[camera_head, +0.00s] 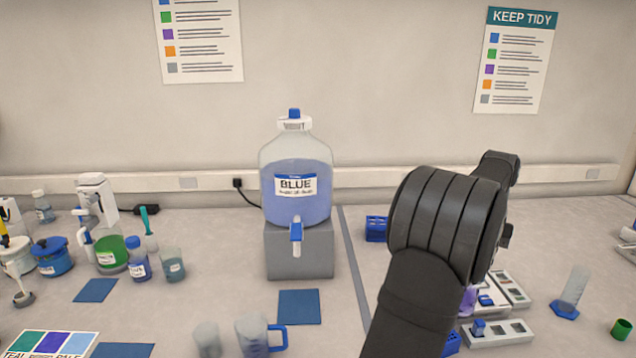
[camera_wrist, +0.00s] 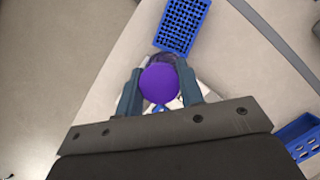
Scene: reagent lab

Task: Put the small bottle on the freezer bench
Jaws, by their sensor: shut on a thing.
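In the wrist view a small bottle with a round purple cap (camera_wrist: 160,84) sits between the two fingers of my gripper (camera_wrist: 159,70), which is shut on it. I look down on the cap, so most of the bottle's body is hidden. In the head view my dark arm hides the gripper, and only a bit of the purple bottle (camera_head: 468,300) shows beside the arm. The bottle is over or near a white tray; I cannot tell whether it touches it. No freezer bench can be made out in either view.
A large blue-liquid carboy (camera_head: 296,185) stands on a grey block (camera_head: 299,250). White trays (camera_head: 503,335) and a blue rack (camera_head: 377,229) lie around my arm. A tilted cylinder (camera_head: 572,288) and a green cup (camera_head: 621,329) are at right. A blue rack (camera_wrist: 182,24) is close ahead of the gripper.

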